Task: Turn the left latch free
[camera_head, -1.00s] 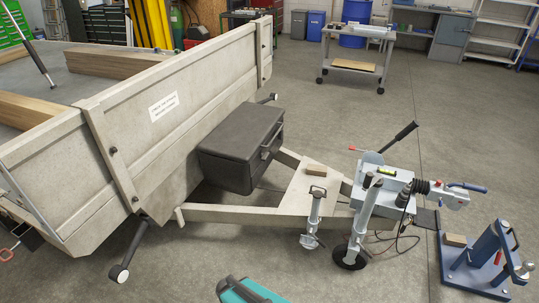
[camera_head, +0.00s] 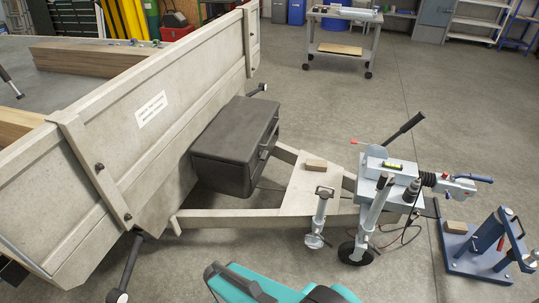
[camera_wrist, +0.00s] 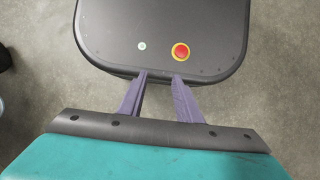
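The beige trailer front board (camera_head: 190,80) runs diagonally across the left of the head view. The fingers do not show in the head view.
A black toolbox (camera_head: 222,158) sits before the board, above the drawbar (camera_head: 255,218). The jockey wheel (camera_head: 357,252), coupling (camera_head: 440,182) and a blue stand (camera_head: 480,255) are at the right. A cart (camera_head: 338,50) stands behind. Bare floor lies between.

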